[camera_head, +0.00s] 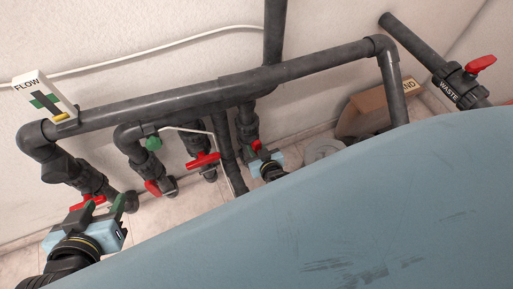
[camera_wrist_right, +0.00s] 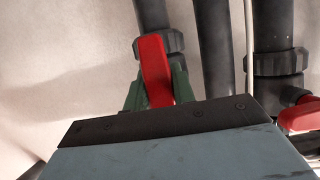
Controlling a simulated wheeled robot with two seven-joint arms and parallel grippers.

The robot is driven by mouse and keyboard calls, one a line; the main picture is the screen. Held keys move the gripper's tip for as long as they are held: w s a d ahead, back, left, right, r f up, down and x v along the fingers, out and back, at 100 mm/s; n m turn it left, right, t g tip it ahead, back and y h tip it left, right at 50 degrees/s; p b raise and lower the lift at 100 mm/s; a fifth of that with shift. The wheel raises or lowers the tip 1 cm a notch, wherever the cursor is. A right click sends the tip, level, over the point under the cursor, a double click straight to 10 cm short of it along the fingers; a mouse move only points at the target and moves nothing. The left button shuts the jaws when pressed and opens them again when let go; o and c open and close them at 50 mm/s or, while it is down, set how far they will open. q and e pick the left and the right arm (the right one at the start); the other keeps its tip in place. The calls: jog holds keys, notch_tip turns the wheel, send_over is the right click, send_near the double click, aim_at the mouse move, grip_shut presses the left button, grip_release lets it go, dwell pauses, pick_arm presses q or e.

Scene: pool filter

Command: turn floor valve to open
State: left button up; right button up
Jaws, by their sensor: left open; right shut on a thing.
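A red valve handle (camera_head: 256,145) sits on a dark grey vertical pipe near the middle of the head view. My right gripper (camera_head: 262,152) is shut on this handle. In the right wrist view the red handle (camera_wrist_right: 155,68) stands up between the green fingers, in front of a ribbed pipe collar; its lower end is hidden by the gripper body.
More red handles (camera_head: 203,160) sit on neighbouring pipes. A long grey pipe (camera_head: 170,104) crosses above, with a FLOW sign (camera_head: 32,90) at its left.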

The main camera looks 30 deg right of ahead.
pick_arm(q)
jog(key=shift+f, duration=0.1)
pick_arm(e)
jog(key=shift+r, duration=0.1)
dwell(0.3)
jog(key=o, duration=1)
pick_arm(q)
jog(key=s+a+f+g+y+p, duration=0.2)
jog(key=s+a+f+g+p, duration=0.35)
jog(key=s, duration=0.45)
notch_tip(320, 180, down, 10)
jog(key=w+a+g+p, duration=0.1)
jog(key=a+g, duration=0.1)
jog(key=shift+f+y, duration=0.25)
jog(key=shift+y, duration=0.15)
pick_arm(e)
jog(key=shift+v, duration=6.65)
pick_arm(q)
jog(key=shift+w, duration=0.1)
